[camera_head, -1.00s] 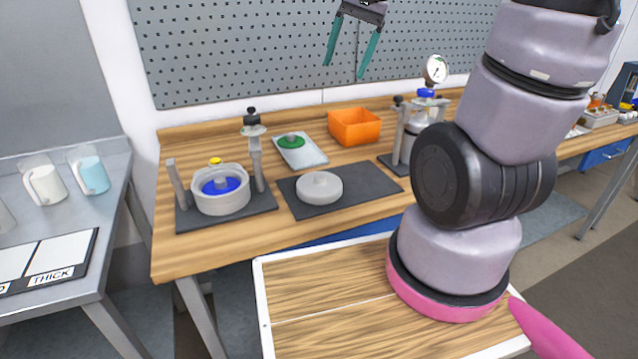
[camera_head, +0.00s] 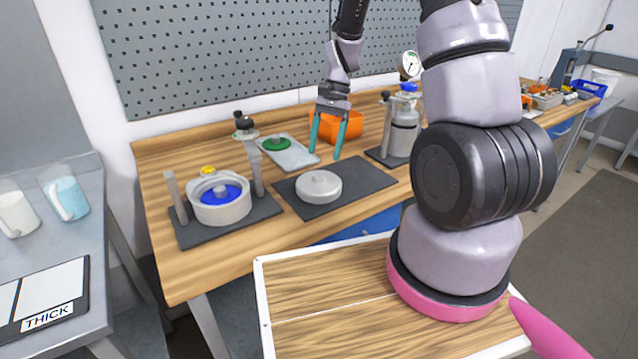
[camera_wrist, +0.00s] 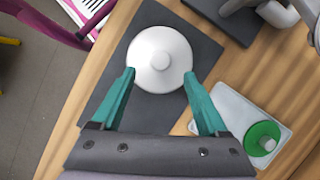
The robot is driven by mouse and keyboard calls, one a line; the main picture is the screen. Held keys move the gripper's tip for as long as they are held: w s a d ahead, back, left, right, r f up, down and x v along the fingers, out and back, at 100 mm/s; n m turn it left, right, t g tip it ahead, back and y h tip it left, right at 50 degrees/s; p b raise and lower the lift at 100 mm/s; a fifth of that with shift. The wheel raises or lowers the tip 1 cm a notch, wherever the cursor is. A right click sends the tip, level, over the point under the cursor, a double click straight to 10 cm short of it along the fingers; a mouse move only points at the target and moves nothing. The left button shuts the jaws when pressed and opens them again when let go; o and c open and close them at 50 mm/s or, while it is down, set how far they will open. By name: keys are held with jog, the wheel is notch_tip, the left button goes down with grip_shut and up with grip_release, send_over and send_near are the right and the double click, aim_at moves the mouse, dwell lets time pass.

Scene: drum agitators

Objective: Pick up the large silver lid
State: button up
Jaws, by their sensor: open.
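The large silver lid (camera_head: 318,187) is a round, pale grey disc with a small raised knob in its middle. It lies flat on a dark mat (camera_head: 362,179) on the wooden workbench. My gripper (camera_head: 326,150) has two teal fingers pointing down. It is open and empty, above and slightly behind the lid in the head view. In the wrist view the lid (camera_wrist: 159,61) is just beyond the fingertips, centred between them. The teal fingers (camera_wrist: 158,82) stand apart on either side of its near edge. I cannot tell the exact height above the lid.
A pot with a blue inside (camera_head: 232,211) stands on a mat at left. A tray (camera_head: 298,158) with a green lid (camera_head: 277,144) and an orange bin (camera_head: 352,124) are behind. A clamp stand with a jar and gauge (camera_head: 404,135) is at right. A pegboard backs the bench.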

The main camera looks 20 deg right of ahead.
aim_at(319, 174)
jog(key=shift+x, duration=3.15)
grip_shut()
jog(key=shift+w, duration=0.1)
